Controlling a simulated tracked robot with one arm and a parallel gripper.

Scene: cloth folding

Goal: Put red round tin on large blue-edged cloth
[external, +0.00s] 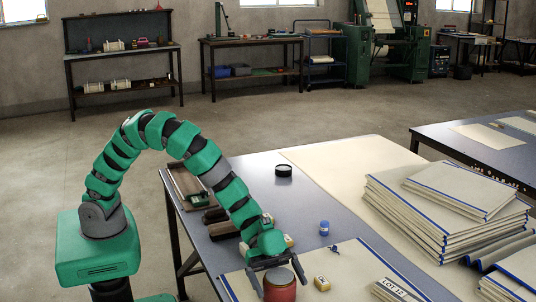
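The red round tin (279,287) has a dark lid and is at the bottom edge of the external view, where its base is cut off. My gripper (280,279) points down over it, with one finger on each side. The fingers look spread a little wider than the tin. The large blue-edged cloth (345,267) lies flat on the table at the front, with a blue line along its edges. The tin appears over this cloth. I cannot tell whether it rests on it.
On the cloth are a small yellow block (321,284) and a LOT 12 stack (392,290). A blue jar (324,228) and black round tin (284,171) stand farther back. Folded cloths (445,205) are piled at right. A brown tray (187,187) lies at left. Bare tabletop (262,195) shows behind.

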